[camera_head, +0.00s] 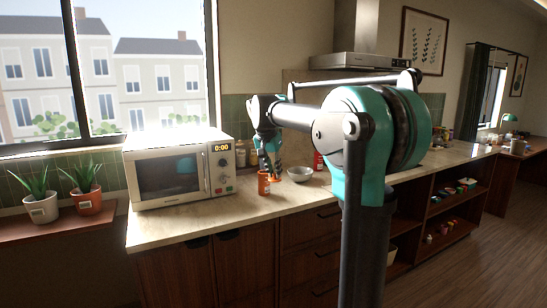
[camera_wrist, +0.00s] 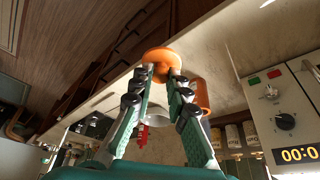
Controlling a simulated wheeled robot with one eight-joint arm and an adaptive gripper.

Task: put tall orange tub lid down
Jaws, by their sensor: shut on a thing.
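The orange lid (camera_wrist: 160,56) is round and sits between the two fingertips of my gripper (camera_wrist: 161,74) in the wrist view. My gripper is shut on it, close to the countertop; I cannot tell whether the lid touches the counter. The tub's top is too small to make out.
A grey-white bowl (camera_head: 299,174) stands right of my gripper, with a red container (camera_head: 318,161) behind it. The microwave (camera_head: 178,170) stands to the left. The pale countertop (camera_head: 215,211) is clear along its front edge. Jars stand by the back wall.

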